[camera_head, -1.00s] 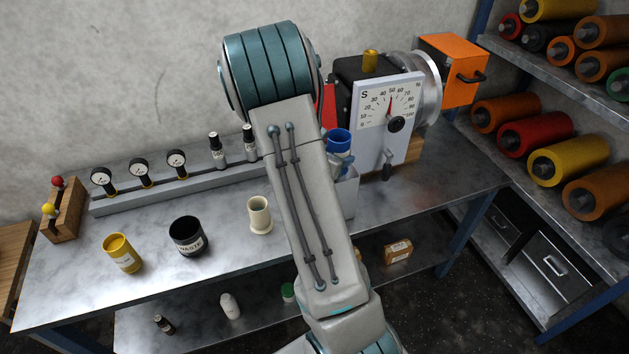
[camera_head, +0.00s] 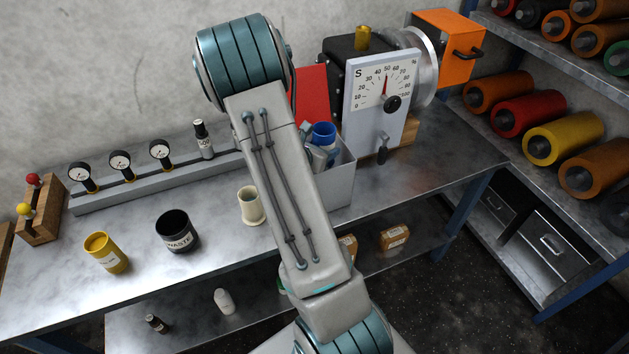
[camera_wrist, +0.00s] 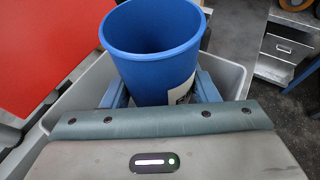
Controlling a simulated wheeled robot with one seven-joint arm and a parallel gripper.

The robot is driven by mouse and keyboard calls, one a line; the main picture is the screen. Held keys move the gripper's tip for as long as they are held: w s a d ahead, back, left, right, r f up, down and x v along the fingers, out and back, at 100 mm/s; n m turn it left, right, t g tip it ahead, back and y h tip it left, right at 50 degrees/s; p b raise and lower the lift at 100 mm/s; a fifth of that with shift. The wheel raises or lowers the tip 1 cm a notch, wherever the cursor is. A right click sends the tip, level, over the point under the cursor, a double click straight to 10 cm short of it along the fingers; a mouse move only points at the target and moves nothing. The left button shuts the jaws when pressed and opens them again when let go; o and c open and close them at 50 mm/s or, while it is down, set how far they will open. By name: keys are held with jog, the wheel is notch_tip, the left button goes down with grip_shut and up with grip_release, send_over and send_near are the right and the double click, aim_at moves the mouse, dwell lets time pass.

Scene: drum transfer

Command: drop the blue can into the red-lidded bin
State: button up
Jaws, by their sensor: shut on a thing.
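The blue can (camera_head: 323,133) is open-topped with a white label patch. It also fills the upper middle of the wrist view (camera_wrist: 155,50). My gripper (camera_wrist: 160,92) is shut on the can, one finger on each side. The can is upright at the mouth of a grey bin (camera_head: 340,178); how deep it sits is hidden. The bin's rim shows around the can and fingers in the wrist view (camera_wrist: 232,72). The bin's red lid (camera_head: 312,95) stands raised at its back. In the head view my arm covers part of the bin's left side.
The bin stands on a metal bench beside a dial machine (camera_head: 377,95). A cream cup (camera_head: 250,206), a black waste cup (camera_head: 177,232) and a yellow cup (camera_head: 105,253) stand to the left. A gauge rail (camera_head: 150,182) runs behind them. Rolls fill the right shelf.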

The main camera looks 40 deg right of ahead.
jog(key=o, duration=1.3)
jog(key=shift+c, duration=0.2)
jog(key=shift+a, duration=0.15)
jog(key=b+v, duration=0.2)
jog(key=v, duration=1.1)
jog(key=shift+a+r, duration=0.2)
jog(key=shift+a, duration=0.05)
jog(key=shift+s, duration=0.2)
